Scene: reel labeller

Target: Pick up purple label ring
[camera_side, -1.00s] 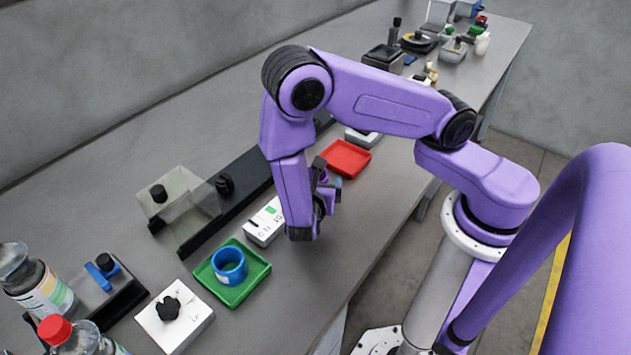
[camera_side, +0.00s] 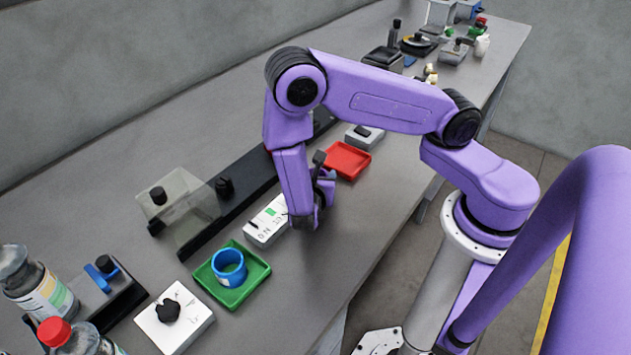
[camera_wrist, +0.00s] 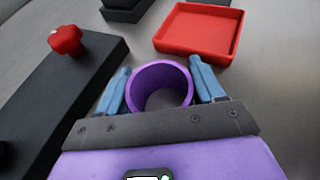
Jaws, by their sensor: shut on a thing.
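The purple label ring (camera_wrist: 160,82) sits between the two blue fingers of my gripper (camera_wrist: 160,88) in the wrist view. The gripper is shut on the ring, a finger on each side. In the side view my gripper (camera_side: 318,190) is over the bench, beside the white box and in front of the red tray. I cannot tell how far the ring is above the bench.
A red tray (camera_wrist: 199,28) lies ahead of my gripper. A black rail with a red knob (camera_wrist: 66,40) runs along the left. In the side view a green tray (camera_side: 247,289) holds a blue ring (camera_side: 229,267). A white box (camera_side: 265,222) lies near my gripper.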

